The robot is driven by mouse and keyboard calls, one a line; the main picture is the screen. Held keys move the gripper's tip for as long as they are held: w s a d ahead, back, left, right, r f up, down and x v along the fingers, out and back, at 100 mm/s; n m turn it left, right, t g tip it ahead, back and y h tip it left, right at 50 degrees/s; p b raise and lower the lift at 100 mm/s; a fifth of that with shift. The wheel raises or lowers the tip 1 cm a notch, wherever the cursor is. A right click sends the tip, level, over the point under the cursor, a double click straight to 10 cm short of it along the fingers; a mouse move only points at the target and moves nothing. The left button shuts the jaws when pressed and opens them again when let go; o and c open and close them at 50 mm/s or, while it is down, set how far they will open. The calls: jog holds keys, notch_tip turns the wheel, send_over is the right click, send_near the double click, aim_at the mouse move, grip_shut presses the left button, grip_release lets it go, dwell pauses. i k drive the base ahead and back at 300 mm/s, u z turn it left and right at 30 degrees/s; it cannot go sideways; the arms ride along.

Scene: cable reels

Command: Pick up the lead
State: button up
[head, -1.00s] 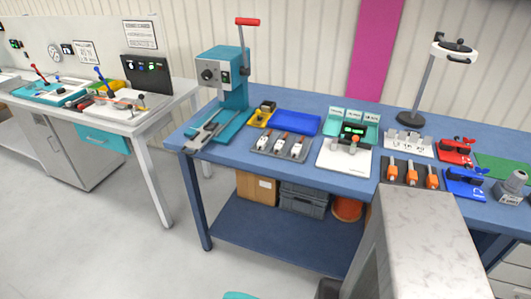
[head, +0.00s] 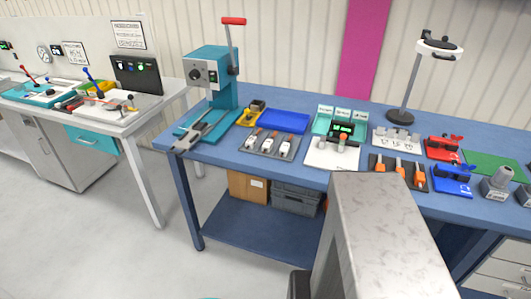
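No lead can be picked out for certain in this view. Small white-and-red pieces (head: 272,141) stand in a grey tray (head: 262,153) on the blue workbench (head: 222,152). Orange-handled pieces (head: 399,168) stand in a dark tray (head: 411,186), partly hidden behind my grey arm link. My gripper is not in view. Only the broad arm link (head: 385,235) shows, rising from the bottom edge in front of the bench.
A teal lever press (head: 209,75) stands at the bench's left end, with an empty-looking blue tray (head: 283,121) to its right. A lamp (head: 405,90), red holder (head: 442,148) and blue holder (head: 453,180) are at right. Open floor (head: 110,245) lies front left.

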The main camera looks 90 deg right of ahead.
aim_at(268, 145)
jog(key=u, duration=0.1)
jog(key=k, duration=0.55)
jog(key=z, duration=0.45)
jog(key=i, duration=0.5)
jog(key=u, duration=0.2)
jog(key=k, duration=0.9)
jog(key=z, duration=0.05)
